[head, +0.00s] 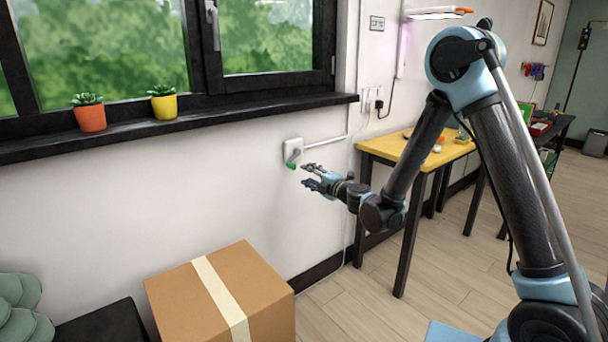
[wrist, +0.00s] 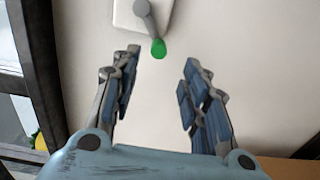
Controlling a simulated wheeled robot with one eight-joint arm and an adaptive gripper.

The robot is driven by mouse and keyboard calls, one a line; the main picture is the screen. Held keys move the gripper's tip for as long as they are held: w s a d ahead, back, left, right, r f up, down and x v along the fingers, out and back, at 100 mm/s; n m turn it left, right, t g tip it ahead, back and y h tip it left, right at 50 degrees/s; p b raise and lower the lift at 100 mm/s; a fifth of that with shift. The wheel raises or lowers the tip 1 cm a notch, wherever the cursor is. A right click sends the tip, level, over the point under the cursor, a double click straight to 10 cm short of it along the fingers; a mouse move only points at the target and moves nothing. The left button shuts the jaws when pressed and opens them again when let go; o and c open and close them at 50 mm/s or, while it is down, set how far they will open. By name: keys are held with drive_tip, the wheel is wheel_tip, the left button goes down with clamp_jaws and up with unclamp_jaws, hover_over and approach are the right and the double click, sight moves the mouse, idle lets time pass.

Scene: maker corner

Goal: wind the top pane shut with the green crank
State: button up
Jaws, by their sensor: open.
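The crank has a green knob (head: 291,166) on a grey arm (head: 295,155), mounted on a white wall box (head: 289,149) below the right end of the window sill. In the wrist view the green knob (wrist: 158,48) hangs below the grey arm (wrist: 147,18), ahead of my fingers and between their lines. My gripper (head: 308,174) is open and empty, just right of the knob, apart from it. Both blue-padded fingers of the gripper (wrist: 158,75) show in the wrist view. The top pane is not clearly identifiable; dark-framed window panes (head: 268,35) show at upper left.
A cardboard box (head: 222,295) stands on the floor below the crank. A yellow table (head: 415,155) stands to the right, behind my arm. An orange pot (head: 90,117) and a yellow pot (head: 164,106) stand on the dark sill (head: 240,112). The wall around the crank is clear.

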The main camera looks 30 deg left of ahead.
drive_tip(key=shift+s+d, duration=0.25)
drive_tip(key=shift+d, duration=0.4)
